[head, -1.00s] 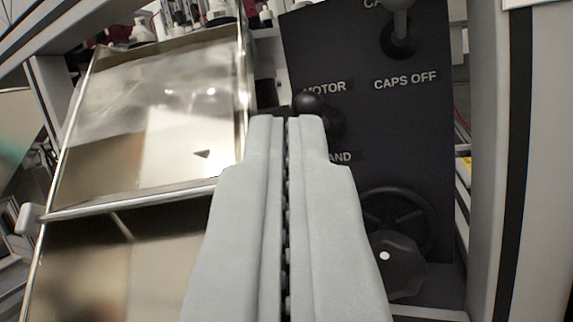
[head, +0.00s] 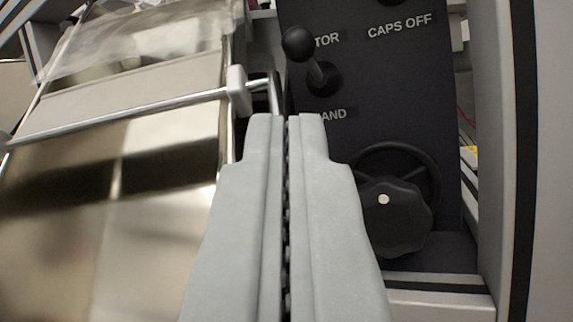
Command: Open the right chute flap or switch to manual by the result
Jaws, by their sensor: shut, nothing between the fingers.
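My gripper (head: 286,120) is shut and empty in the lower middle, its fingertips below a black ball-knob lever (head: 298,42) and apart from it. The lever sits on a dark control panel (head: 370,85) between lettering reading "TOR" and "AND"; the knob leans up toward "TOR" and covers part of it. At left is a shiny metal chute (head: 165,150) with a metal rod (head: 130,115) across it. A pale block (head: 237,90) sits at the rod's right end, up and left of my fingertips. I cannot tell whether a flap is open. No result display is readable.
A black handwheel (head: 425,170) and a dark lobed knob (head: 395,215) with a white dot are right of my fingers. "CAPS OFF" lettering (head: 400,26) is above. A grey upright post (head: 500,150) borders the panel at right.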

